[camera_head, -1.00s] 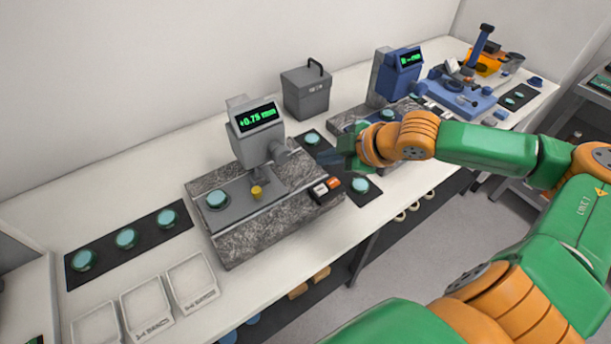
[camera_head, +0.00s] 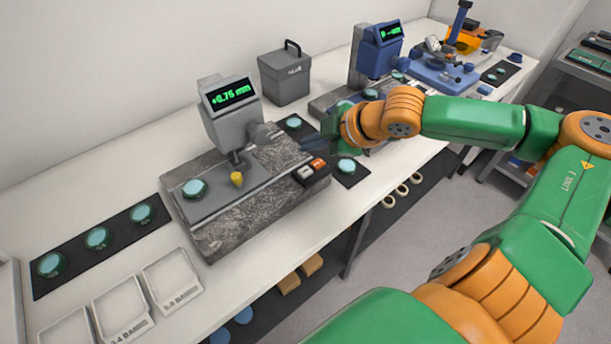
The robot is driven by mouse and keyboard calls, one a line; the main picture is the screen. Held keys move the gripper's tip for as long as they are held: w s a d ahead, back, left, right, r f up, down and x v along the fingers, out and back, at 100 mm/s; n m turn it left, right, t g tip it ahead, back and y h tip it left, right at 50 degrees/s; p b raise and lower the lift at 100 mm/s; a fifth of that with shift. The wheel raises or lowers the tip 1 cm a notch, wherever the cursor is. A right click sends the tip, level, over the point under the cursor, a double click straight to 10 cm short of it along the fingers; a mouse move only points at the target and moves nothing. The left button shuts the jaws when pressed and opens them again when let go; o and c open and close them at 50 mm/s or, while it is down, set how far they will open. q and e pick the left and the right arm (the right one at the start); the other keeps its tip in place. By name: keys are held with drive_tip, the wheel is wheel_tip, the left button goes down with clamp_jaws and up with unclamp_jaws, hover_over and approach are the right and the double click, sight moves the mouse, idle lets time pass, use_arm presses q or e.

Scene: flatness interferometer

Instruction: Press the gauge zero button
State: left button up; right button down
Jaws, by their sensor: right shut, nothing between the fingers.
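The grey gauge (camera_head: 232,112) stands on a speckled granite base (camera_head: 245,222), and its green display reads +0.75 mm. A small dark button box (camera_head: 314,182) sits at the right end of the base. It has a whitish button (camera_head: 305,172) and an orange button (camera_head: 318,163); their labels are too small to read. My right gripper (camera_head: 308,146) is shut and empty, its dark fingers pointing left, just behind and above the buttons in the picture. It looks apart from them. My left gripper is out of view.
A teal disc (camera_head: 194,188) lies on the gauge's plate by a yellow tip (camera_head: 237,179). A dark mat (camera_head: 75,262) with discs and pale trays (camera_head: 172,280) lie at left. A blue gauge (camera_head: 382,50) stands beyond my right arm.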

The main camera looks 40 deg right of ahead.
sight(310, 173)
wheel_tip(310, 173, down, 4)
drive_tip(key=b, duration=0.2)
drive_tip(key=shift+b, duration=0.4)
drive_tip(key=shift+w+f, duration=0.1)
drive_tip(key=shift+f, duration=0.35)
idle(1.2)
drive_tip(key=shift+f, duration=0.35)
